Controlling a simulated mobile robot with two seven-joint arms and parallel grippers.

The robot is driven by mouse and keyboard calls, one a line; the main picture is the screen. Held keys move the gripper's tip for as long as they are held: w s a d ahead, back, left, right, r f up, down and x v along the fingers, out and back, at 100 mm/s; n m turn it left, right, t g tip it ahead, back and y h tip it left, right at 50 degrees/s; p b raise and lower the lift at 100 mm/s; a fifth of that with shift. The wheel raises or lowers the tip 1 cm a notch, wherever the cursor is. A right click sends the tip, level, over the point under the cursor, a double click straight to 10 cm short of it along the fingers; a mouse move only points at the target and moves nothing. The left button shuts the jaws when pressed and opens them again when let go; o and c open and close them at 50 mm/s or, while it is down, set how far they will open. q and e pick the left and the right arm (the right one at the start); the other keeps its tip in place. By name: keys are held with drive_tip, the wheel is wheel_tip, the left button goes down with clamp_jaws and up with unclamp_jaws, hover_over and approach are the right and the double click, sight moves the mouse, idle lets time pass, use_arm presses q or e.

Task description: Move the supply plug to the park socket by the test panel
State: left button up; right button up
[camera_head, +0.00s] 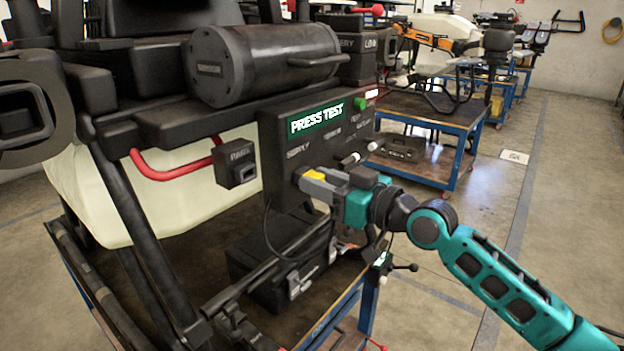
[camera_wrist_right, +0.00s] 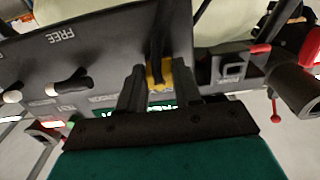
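The supply plug, with a yellow body (camera_head: 314,175), is at the front of the dark test panel (camera_head: 280,133), below a partly hidden label. My right gripper (camera_head: 318,187) is at the plug. In the right wrist view its two dark fingers stand on either side of the yellow plug (camera_wrist_right: 158,74) and look closed on it. Whether the plug is seated in a socket is hidden. The black park socket (camera_head: 236,163) is a boxy block left of the panel, apart from the plug; it also shows in the right wrist view (camera_wrist_right: 231,66). My left gripper is not in view.
The panel has a green PRESS TEST display (camera_head: 316,118) and small levers (camera_head: 349,158). A black cable (camera_head: 268,235) hangs below the plug. A red pipe (camera_head: 165,174) runs left of the park socket. A black case (camera_head: 285,275) sits below. Open floor lies right.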

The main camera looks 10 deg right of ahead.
clamp_jaws()
drive_tip(key=shift+b+v, duration=0.5)
drive_tip(key=shift+v, duration=2.5)
